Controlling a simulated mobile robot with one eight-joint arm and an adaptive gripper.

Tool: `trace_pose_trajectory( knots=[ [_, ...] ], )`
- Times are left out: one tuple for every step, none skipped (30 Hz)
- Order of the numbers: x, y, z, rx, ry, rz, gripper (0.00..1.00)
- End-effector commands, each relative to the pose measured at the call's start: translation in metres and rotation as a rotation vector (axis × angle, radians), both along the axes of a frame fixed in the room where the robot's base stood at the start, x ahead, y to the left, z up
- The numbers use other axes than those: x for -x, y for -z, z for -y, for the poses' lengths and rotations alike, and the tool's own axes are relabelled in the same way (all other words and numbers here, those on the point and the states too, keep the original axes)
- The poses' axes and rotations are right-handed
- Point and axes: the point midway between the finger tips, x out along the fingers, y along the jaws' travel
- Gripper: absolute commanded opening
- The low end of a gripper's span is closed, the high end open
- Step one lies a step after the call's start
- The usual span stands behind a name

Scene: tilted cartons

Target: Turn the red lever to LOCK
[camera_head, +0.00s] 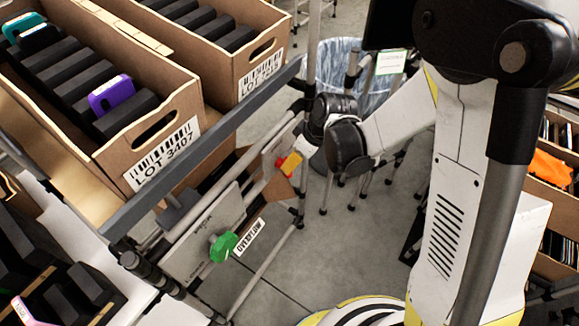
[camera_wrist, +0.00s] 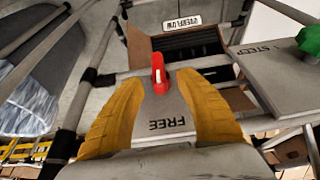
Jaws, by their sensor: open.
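The red lever (camera_wrist: 158,66) stands out from a grey plate (camera_wrist: 150,128) in the wrist view, with a pale stripe along it. The plate reads FREE, upside down in this view; no LOCK mark is visible. My gripper (camera_wrist: 160,82) has its yellow fingers spread on both sides of the lever, with a visible gap on each side. Contact cannot be made out. In the head view my gripper (camera_head: 290,164) is beside the red lever (camera_head: 279,161) on the rack's side, and mostly hides it and its plate.
A green knob (camera_head: 223,247) sits on a neighbouring plate (camera_head: 186,252); it also shows in the wrist view (camera_wrist: 309,38). Rack tubes and an OVERFLOW sign (camera_head: 249,237) are close by. A tilted carton (camera_head: 160,145) stands above. A lined bin (camera_head: 335,62) is behind.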

Motion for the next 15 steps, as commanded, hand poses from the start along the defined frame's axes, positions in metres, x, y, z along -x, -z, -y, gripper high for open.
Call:
trace_pose_trajectory(
  knots=[
    [-0.003,0.013,-0.003,0.0,-0.001,0.0,0.41],
    [-0.004,0.018,-0.005,0.0,-0.001,0.0,0.41],
    [-0.005,0.024,-0.007,0.0,-0.001,0.0,0.41],
    [-0.007,0.028,-0.008,0.0,-0.001,0.0,0.41],
    [-0.008,0.031,-0.009,-0.001,-0.001,0.001,0.41],
    [-0.009,0.035,-0.011,-0.001,0.0,0.001,0.41],
    [-0.009,0.037,-0.012,-0.001,0.0,0.001,0.41],
    [-0.01,0.039,-0.013,-0.001,0.0,0.001,0.41],
    [-0.01,0.041,-0.013,-0.001,0.0,0.001,0.41],
    [-0.011,0.042,-0.014,-0.001,0.001,0.0,0.41],
    [-0.011,0.043,-0.014,-0.001,0.001,0.0,0.41],
    [-0.011,0.044,-0.014,0.0,0.001,0.0,0.41],
    [-0.011,0.044,-0.014,0.0,0.001,0.0,0.41],
    [-0.011,0.044,-0.014,0.0,0.001,0.0,0.41],
    [-0.011,0.043,-0.014,0.0,0.001,0.0,0.41]
  ],
)
